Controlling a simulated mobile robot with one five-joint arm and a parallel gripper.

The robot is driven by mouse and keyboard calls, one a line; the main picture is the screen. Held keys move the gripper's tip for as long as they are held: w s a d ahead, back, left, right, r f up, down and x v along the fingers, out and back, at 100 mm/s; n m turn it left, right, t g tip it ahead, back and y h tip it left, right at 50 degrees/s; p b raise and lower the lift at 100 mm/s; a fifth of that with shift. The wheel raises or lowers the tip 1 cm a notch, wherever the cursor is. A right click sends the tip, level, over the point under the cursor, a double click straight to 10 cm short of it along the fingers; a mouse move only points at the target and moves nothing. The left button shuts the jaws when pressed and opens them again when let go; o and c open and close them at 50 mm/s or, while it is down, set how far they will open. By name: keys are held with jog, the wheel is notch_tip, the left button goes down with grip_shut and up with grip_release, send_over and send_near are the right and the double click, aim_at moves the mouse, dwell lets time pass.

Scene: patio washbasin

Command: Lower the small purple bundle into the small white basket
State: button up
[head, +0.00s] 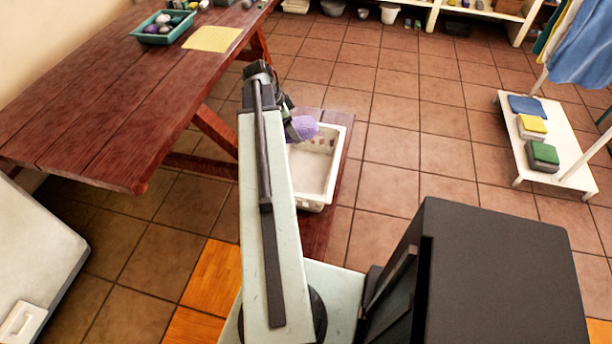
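The small purple bundle (305,126) shows at the end of my arm, at my gripper (300,130). It appears held above the far part of the small white basket (329,180), over its inside. My gripper seems closed around the bundle, with its dark fingers partly hidden by the arm and the bundle. The white basket stands on a low reddish wooden bench (344,165). Its visible inside looks empty, and its left side is hidden behind my arm.
A reddish wooden table (110,100) fills the left, bearing a teal tray (163,27) and a yellow cloth (212,38). A white rack (555,175) with folded cloths stands at right. Shelves line the back. The tiled floor right of the basket is clear.

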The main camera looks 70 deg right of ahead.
aim_at(293, 142)
jog(key=a, duration=0.1)
jog(key=s+a+f+m, duration=0.1)
jog(key=shift+s+a, duration=0.15)
jog(key=shift+a, duration=0.25)
notch_tip(293, 142, down, 10)
jog(key=b, duration=1)
jog(key=shift+d, duration=0.1)
jog(key=shift+s+d, duration=0.15)
jog(key=shift+s, duration=0.15)
jog(key=shift+f, duration=0.1)
jog(key=shift+f+b, duration=6.9)
jog(key=shift+b, duration=0.2)
